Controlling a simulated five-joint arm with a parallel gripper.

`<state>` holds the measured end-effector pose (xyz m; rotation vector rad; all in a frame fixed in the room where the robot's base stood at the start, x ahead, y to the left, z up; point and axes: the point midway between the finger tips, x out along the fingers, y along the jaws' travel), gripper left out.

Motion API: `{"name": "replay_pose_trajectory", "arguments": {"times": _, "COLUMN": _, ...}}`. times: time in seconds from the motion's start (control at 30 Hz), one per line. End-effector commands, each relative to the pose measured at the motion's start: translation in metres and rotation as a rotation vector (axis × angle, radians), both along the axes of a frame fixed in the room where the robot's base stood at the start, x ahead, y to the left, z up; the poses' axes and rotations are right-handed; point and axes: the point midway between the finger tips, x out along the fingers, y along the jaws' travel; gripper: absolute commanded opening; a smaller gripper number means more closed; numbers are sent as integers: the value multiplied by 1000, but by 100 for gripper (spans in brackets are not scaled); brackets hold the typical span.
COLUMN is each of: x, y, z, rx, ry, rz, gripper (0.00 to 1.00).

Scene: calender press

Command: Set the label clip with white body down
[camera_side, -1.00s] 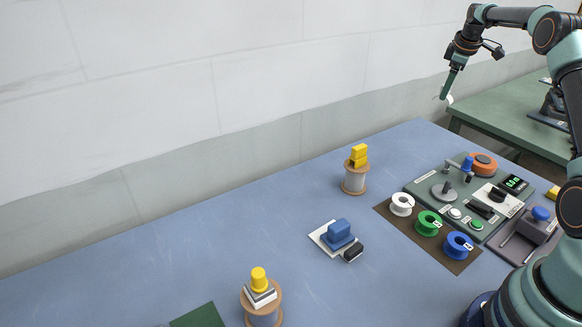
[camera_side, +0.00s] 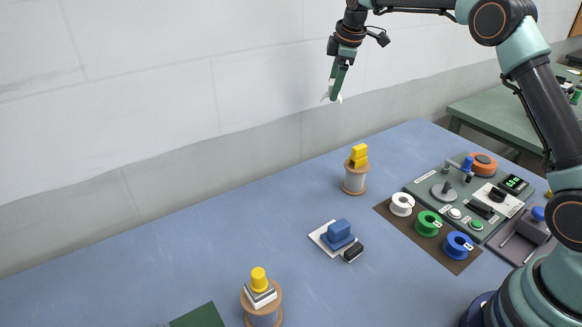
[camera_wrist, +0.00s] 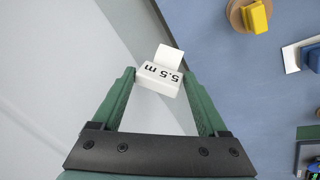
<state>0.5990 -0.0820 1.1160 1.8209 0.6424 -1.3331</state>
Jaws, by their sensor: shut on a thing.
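The label clip with white body (camera_wrist: 157,79) is between the fingertips of my gripper (camera_wrist: 160,82) in the wrist view. Its face reads "5.5 m", upside down in that view, and a white tab stands out at its far end. My gripper is shut on it. In the side view my gripper (camera_side: 334,92) is high above the table's back edge, in front of the wall. There the white clip (camera_side: 332,98) shows only as a small bit at the fingertips, clear of every surface.
A spool with yellow blocks (camera_side: 355,183) stands near the back edge. A blue block on a white plate (camera_side: 326,243) lies mid-table. A spool with a yellow knob (camera_side: 277,297) stands in front. White, green and blue reels sit on a brown mat (camera_side: 463,265) beside a control panel (camera_side: 425,187). The table's left is mostly bare.

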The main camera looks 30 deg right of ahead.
Motion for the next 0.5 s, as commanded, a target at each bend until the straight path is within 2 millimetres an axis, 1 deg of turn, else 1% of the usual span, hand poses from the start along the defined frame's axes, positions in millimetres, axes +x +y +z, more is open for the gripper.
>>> {"name": "replay_pose_trajectory", "arguments": {"times": 0.03, "x": 2, "y": 29, "z": 1, "rx": 0, "ry": 0, "rz": 47, "gripper": 24}}
{"name": "replay_pose_trajectory", "arguments": {"times": 0.07, "x": 2, "y": 43, "z": 1, "rx": 1, "ry": 0, "rz": 71, "gripper": 24}}
{"name": "replay_pose_trajectory", "arguments": {"times": 0.1, "x": 2, "y": 63, "z": 0, "rx": 1, "ry": 1, "rz": 103, "gripper": 24}}
{"name": "replay_pose_trajectory", "arguments": {"times": 0.17, "x": 1, "y": 93, "z": 1, "rx": 1, "ry": 1, "rz": 152, "gripper": 24}}
{"name": "replay_pose_trajectory", "arguments": {"times": 0.2, "x": -1, "y": 113, "z": 1, "rx": 0, "ry": 1, "rz": 184, "gripper": 24}}
{"name": "replay_pose_trajectory", "arguments": {"times": 0.27, "x": -4, "y": 142, "z": 1, "rx": 1, "ry": 1, "rz": 233, "gripper": 24}}
{"name": "replay_pose_trajectory", "arguments": {"times": 0.3, "x": -7, "y": 162, "z": 1, "rx": 2, "ry": 1, "rz": 266, "gripper": 24}}
{"name": "replay_pose_trajectory", "arguments": {"times": 0.37, "x": -14, "y": 191, "z": 1, "rx": 2, "ry": 1, "rz": 315, "gripper": 24}}
{"name": "replay_pose_trajectory", "arguments": {"times": 0.4, "x": -19, "y": 210, "z": 1, "rx": 2, "ry": 2, "rz": 348, "gripper": 24}}
{"name": "replay_pose_trajectory", "arguments": {"times": 0.47, "x": -27, "y": 238, "z": 1, "rx": 2, "ry": 1, "rz": 396, "gripper": 24}}
{"name": "replay_pose_trajectory", "arguments": {"times": 0.5, "x": -33, "y": 257, "z": 1, "rx": 2, "ry": 1, "rz": 429, "gripper": 24}}
